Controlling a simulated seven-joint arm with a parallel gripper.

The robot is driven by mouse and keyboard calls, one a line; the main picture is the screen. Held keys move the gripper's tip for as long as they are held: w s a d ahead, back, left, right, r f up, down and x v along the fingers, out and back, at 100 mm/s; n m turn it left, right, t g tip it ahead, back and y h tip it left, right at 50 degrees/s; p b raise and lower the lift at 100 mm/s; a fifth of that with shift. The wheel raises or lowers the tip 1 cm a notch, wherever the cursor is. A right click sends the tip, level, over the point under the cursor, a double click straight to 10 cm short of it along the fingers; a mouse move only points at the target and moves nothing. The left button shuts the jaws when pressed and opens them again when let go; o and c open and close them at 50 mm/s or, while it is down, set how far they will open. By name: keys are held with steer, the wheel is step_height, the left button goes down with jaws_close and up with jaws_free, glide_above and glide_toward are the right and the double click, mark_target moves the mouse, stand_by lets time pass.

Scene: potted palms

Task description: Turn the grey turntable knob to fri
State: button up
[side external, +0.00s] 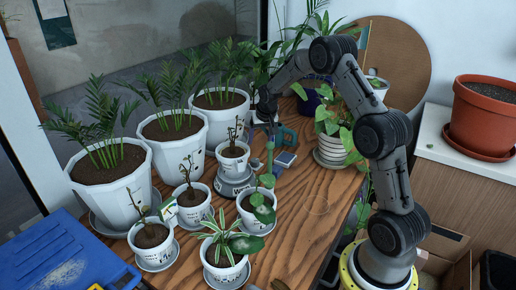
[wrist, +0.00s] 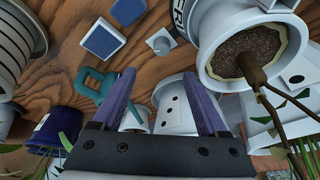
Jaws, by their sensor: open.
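A small grey knob (wrist: 160,42) lies on the wooden table top in the wrist view, beside a white rounded edge (wrist: 180,14) with dark letters that look like FRI. A white pot (wrist: 222,60) with soil and a thin stem stands at that edge. In the side view, a potted seedling (side external: 232,164) stands on a round grey turntable (side external: 234,187); the knob cannot be made out there. My gripper (wrist: 160,76) is open and empty, its two purple fingers apart, with the knob ahead of the gap and not touched. In the side view my gripper (side external: 268,124) hangs just behind the turntable pot.
A white pot with dark dots (wrist: 178,96) shows between the fingers. Several potted plants crowd the left; the table's right front (side external: 305,215) is clear.

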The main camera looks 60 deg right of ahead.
mark_target(255, 160)
steer(key=d+n+y, duration=0.5)
steer(key=d+n, duration=0.1)
steer(key=n, duration=0.7)
steer(key=shift+t, duration=0.3)
steer(key=x, duration=1.4)
steer(key=shift+s+d, duration=0.15)
jaws_close()
